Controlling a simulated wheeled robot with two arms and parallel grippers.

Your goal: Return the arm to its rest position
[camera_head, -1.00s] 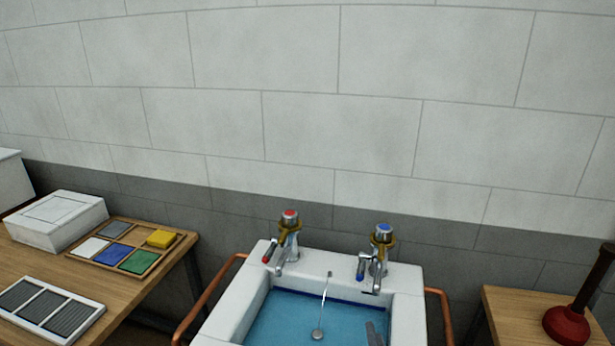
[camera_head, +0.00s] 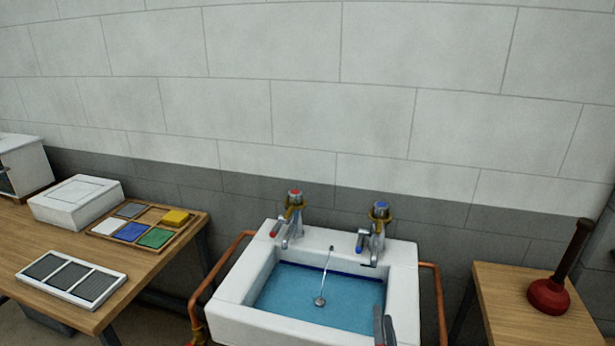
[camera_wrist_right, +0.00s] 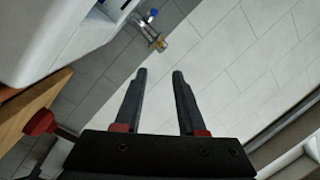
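My right gripper (camera_head: 383,327) shows as dark grey fingers at the bottom of the head view, by the front right part of the sink. In the right wrist view its two fingers (camera_wrist_right: 160,75) stand apart with nothing between them. The white sink (camera_head: 255,325) holds blue water (camera_head: 300,295) and a plug on a chain (camera_head: 320,301). The red-topped tap (camera_head: 294,208) and blue-topped tap (camera_head: 379,224) stand at its back. My left gripper is in neither view.
A plunger (camera_head: 548,296) stands on the right table (camera_head: 500,300). Copper pipes (camera_head: 215,275) flank the sink.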

